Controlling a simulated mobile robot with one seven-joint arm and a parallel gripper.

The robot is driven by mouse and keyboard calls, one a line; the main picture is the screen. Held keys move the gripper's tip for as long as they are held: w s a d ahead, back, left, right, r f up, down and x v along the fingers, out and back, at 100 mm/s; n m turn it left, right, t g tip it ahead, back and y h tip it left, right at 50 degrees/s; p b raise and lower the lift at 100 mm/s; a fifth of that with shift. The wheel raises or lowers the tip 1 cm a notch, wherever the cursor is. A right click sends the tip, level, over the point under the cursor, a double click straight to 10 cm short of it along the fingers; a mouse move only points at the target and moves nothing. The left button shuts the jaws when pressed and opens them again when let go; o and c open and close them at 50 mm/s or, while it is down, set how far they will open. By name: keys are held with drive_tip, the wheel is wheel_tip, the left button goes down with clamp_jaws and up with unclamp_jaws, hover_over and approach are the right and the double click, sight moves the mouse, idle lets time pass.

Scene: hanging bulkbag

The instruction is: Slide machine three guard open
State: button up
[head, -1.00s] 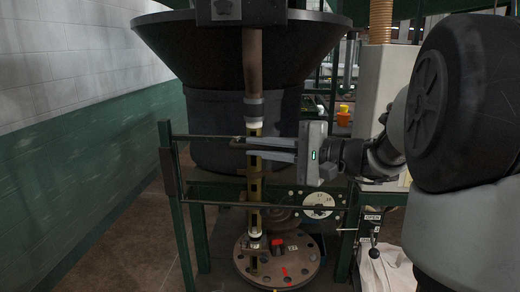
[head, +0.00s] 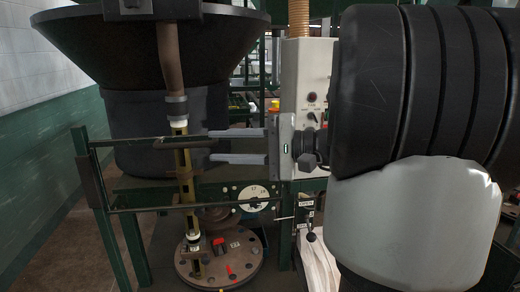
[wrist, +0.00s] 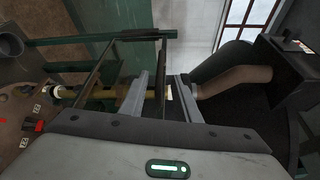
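The guard is a green rail frame (head: 140,142) with a brown upright plate (head: 92,182) at its left end. A short dark bar (head: 186,143) lies level across the tube. My gripper (head: 211,146) is open, its two pale fingers pointing left, with the tips just right of the tube. In the wrist view a thin bar (wrist: 163,55) reaches toward the gap between the fingertips (wrist: 163,75). I cannot tell whether they touch.
A round brown plate (head: 219,262) with red parts sits low at the tube's foot. A white dial (head: 253,197) and a lever (head: 310,222) by an OPEN label are to the right. A grey control box (head: 305,85) stands behind my gripper. The hopper (head: 150,45) hangs overhead.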

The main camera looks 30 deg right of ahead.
drive_tip(key=v, duration=0.8)
drive_tip(key=shift+b, duration=0.3)
drive_tip(key=shift+s+d, duration=0.15)
